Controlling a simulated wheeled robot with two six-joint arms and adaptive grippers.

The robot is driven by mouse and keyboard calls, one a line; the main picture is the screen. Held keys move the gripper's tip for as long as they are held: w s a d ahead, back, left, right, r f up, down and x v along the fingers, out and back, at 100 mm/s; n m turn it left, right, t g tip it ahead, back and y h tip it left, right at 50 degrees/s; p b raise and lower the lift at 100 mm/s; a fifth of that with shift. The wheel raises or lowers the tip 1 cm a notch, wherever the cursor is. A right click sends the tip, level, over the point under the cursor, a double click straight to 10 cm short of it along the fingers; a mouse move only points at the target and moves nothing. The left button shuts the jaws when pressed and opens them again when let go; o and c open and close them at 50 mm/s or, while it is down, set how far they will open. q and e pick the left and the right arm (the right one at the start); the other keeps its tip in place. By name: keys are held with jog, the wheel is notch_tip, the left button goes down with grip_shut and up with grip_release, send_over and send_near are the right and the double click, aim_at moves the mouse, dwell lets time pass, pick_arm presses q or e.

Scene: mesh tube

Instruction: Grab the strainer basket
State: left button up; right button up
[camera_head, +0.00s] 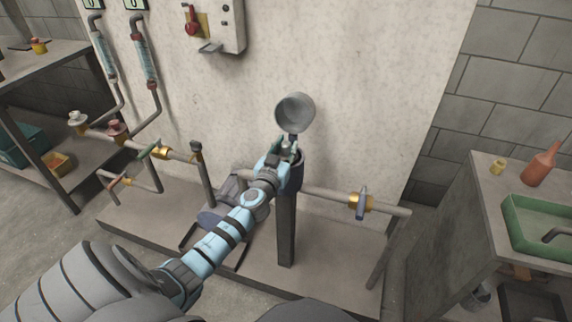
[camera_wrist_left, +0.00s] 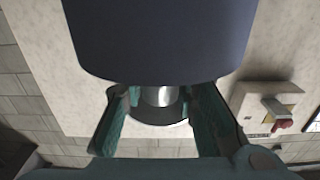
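The strainer housing is a dark blue-grey pot (camera_head: 297,172) on a post, its round grey lid (camera_head: 295,113) swung up behind it. In the left wrist view the pot (camera_wrist_left: 160,40) fills the upper middle. My left gripper (camera_head: 287,150) is at the pot's mouth, fingers pointing at it. A shiny metal piece (camera_wrist_left: 160,96), perhaps the strainer basket's top or handle, shows between the teal fingers (camera_wrist_left: 160,100). The fingers look open around it, with narrow dark gaps on both sides. The rest of the basket is hidden. My right gripper is not in view.
A horizontal pipe with a brass-collared valve (camera_head: 361,202) runs right of the pot. More pipes and valves (camera_head: 160,152) stand to the left. A wall panel with a red switch (camera_head: 191,22) is above. A bench with a green tray (camera_head: 512,235) is at right.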

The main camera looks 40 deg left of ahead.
pick_arm(q)
grip_shut()
